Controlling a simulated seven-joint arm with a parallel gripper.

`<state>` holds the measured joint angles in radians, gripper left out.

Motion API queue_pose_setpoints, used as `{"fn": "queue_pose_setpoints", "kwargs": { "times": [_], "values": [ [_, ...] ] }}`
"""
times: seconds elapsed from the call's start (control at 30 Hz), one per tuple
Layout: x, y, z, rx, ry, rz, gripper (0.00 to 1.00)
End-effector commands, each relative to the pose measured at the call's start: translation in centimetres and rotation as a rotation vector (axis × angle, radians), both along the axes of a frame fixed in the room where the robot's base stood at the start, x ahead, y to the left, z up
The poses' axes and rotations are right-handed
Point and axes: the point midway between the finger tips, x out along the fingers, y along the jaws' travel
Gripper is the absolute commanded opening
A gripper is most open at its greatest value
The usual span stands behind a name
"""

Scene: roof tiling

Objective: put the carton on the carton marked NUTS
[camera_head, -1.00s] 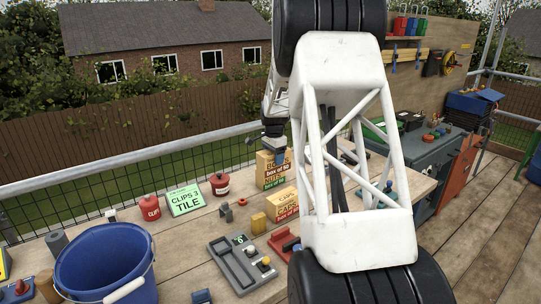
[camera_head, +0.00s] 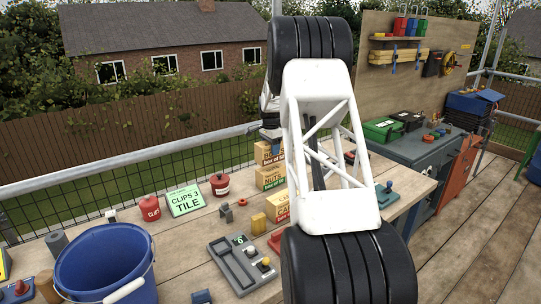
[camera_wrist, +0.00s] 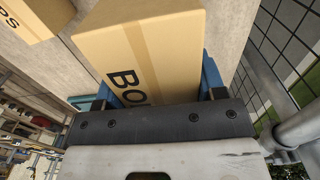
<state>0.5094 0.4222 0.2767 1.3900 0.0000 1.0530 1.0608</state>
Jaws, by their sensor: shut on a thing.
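The held carton (camera_head: 267,152), tan with a red band, is directly above the carton marked NUTS (camera_head: 270,178) in the head view, roughly lined up with it. I cannot tell whether the two touch. The NUTS carton has a green band and stands on the bench. My gripper (camera_head: 270,136) is shut on the upper carton from above, partly hidden by my arm. In the wrist view, the held carton (camera_wrist: 145,50), with letters starting "BO", sits between my blue fingers (camera_wrist: 160,85).
A third carton, marked CAPS (camera_head: 277,207), stands in front, with a yellow block (camera_head: 258,223) beside it. A blue bucket (camera_head: 105,265) is front left. A railing (camera_head: 130,160) runs behind the bench.

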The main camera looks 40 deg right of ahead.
Motion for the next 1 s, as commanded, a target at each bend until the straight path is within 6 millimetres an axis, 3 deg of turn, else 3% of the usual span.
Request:
{"fn": "queue_pose_setpoints", "kwargs": {
  "times": [0.47, 0.8, 1.0],
  "values": [
    [0.3, -0.1, -0.1, -0.001, -0.001, 0.000, 0.25],
    [0.2, -0.1, -3.1, 0.000, 0.000, 0.000, 0.25],
    [0.3, -0.1, -3.4, -0.001, -0.001, 0.000, 0.25]
  ]
}}
